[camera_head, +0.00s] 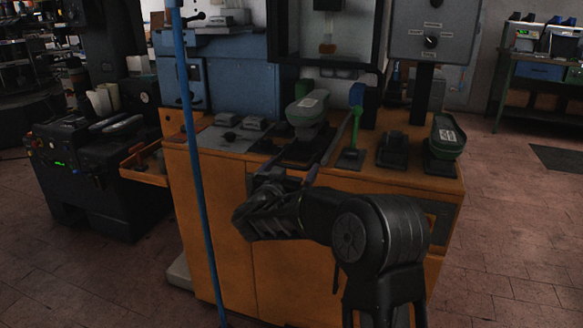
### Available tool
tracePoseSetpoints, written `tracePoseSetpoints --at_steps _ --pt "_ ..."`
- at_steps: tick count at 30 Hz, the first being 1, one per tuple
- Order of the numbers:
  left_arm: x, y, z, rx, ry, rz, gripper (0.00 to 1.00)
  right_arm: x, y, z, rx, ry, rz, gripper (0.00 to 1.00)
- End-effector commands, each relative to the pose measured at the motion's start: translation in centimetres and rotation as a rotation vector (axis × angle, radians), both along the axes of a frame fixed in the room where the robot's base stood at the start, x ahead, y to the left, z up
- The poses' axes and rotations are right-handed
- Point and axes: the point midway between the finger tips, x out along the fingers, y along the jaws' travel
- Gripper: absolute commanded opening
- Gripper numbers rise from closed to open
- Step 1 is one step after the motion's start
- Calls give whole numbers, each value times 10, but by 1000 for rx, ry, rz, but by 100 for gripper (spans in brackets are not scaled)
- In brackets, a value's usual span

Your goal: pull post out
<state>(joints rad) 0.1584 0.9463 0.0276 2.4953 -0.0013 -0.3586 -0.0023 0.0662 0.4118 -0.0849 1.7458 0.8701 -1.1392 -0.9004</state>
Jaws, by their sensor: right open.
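My right arm comes in from the lower right, and its dark gripper (289,172) is over the front of the orange bench (300,215). I see no object between its fingers, though they are small and dark against the bench. A green and grey shoe-shaped piece (308,107) sits on a dark stand behind the gripper. A similar piece (447,136) is on a stand at the right. Which part is the post I cannot tell. My left gripper is out of view.
A thin blue pole (190,150) runs from top to floor, left of my arm. A grey control box (431,30) and a dark frame stand behind the bench. A dark machine (95,175) is at the left.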

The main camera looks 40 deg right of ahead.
Motion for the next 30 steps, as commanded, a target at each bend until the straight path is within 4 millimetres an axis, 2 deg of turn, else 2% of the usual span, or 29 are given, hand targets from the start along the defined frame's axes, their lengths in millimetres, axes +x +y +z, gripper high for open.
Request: tracePoseSetpoints --at_steps 8,21,30 --pt "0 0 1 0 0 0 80 -4 8 2 0 -1 4 100" --pt "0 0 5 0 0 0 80 -42 60 1 1 -1 1 100" --pt "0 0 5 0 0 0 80 -45 64 0 0 0 -1 100"
